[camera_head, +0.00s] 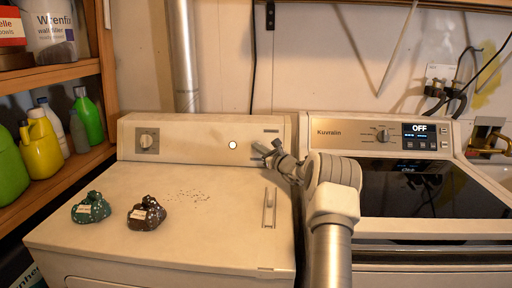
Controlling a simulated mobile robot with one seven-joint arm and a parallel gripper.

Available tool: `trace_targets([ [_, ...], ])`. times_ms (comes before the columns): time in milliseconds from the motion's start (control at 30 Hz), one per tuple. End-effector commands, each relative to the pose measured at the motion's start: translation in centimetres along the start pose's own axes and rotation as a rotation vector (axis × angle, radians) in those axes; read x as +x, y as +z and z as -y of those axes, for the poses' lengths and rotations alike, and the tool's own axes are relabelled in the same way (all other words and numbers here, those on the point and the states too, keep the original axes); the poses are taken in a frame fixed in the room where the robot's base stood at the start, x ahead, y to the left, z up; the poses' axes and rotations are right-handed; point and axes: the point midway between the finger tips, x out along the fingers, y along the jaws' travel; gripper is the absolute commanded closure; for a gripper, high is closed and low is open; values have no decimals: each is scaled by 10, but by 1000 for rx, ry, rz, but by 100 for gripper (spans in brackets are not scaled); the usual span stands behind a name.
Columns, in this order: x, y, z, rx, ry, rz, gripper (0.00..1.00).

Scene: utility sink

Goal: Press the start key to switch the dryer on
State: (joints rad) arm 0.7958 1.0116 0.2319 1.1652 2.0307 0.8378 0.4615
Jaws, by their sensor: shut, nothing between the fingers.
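The left machine, which I take for the dryer (215,241), is cream-coloured, with a raised back panel (190,139). A round white button with a dark rim (233,145), likely the start key, sits on that panel, right of a dial (147,142). No lettering is readable by it. My gripper (259,148) is shut and empty. Its tips are just right of the button in the picture, in front of the panel's right part. A gap shows between tips and button; the depth to the panel is hard to tell. My arm hides part of the dryer's right edge.
Two patterned lumpy items, one green (91,209) and one brown (147,214), lie on the dryer top. The washer-like machine (440,191) at right has a display (420,129) reading OFF. Shelves (60,77) with bottles stand at left. A metal duct (183,55) rises behind.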

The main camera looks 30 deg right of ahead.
Motion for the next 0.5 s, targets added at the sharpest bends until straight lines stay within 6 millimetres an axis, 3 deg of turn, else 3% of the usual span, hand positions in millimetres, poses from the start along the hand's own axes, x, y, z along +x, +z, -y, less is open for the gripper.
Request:
trace_targets([
  [33,-2,-10,0,7,-1,-10,100],
  [500,-6,-12,-2,9,-1,-14,100],
])
